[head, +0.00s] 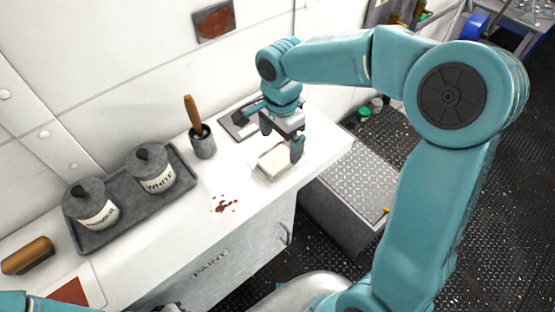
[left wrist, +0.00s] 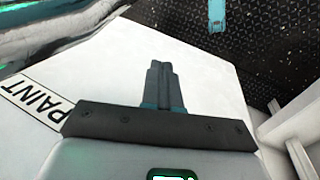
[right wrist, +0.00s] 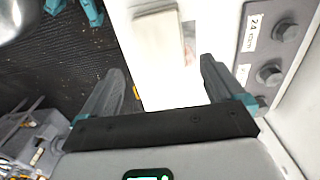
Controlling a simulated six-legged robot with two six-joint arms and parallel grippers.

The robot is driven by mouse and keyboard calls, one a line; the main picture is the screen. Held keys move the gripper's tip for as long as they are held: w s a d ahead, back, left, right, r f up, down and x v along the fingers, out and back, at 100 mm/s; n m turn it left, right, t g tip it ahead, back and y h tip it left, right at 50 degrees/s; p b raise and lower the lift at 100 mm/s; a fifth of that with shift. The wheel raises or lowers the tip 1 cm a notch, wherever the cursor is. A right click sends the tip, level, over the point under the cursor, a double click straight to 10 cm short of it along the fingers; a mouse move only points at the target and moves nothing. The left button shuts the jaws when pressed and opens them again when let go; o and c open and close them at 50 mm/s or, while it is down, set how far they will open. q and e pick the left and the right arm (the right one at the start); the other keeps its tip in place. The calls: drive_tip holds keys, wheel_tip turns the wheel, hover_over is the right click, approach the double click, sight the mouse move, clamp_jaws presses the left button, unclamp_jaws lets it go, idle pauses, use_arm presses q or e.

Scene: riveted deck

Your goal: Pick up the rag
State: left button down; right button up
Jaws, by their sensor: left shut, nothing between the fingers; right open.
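The rag (head: 275,162) looks like a cream folded pad lying on the white counter top near its right end. It also shows in the right wrist view (right wrist: 157,47), ahead of the fingers. My right gripper (head: 284,147) is at the rag, over its far right part in the head view; I cannot tell whether it touches. In the right wrist view its fingers (right wrist: 162,66) are spread apart with nothing held. My left gripper (left wrist: 158,66) is shut and empty in its wrist view, in front of the white cabinet with the PAINT label.
A grey tray (head: 92,243) with two lidded pots (head: 150,169) stands left on the counter (head: 190,233). Dark red spots (head: 223,204) mark the counter. A panel with knobs (right wrist: 270,50) is close to the right finger.

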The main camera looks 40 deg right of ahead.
sight(277, 158)
drive_tip(key=shift+w+a+f, duration=0.15)
drive_tip(key=shift+f, duration=0.65)
drive_tip(key=f, duration=0.3)
drive_tip(key=f+p, duration=0.1)
drive_tip(key=f, duration=0.1)
drive_tip(key=shift+w+a+f, duration=0.1)
drive_tip(key=shift+a, duration=0.15)
drive_tip(key=shift+c, duration=1.2)
drive_tip(key=c, duration=0.9)
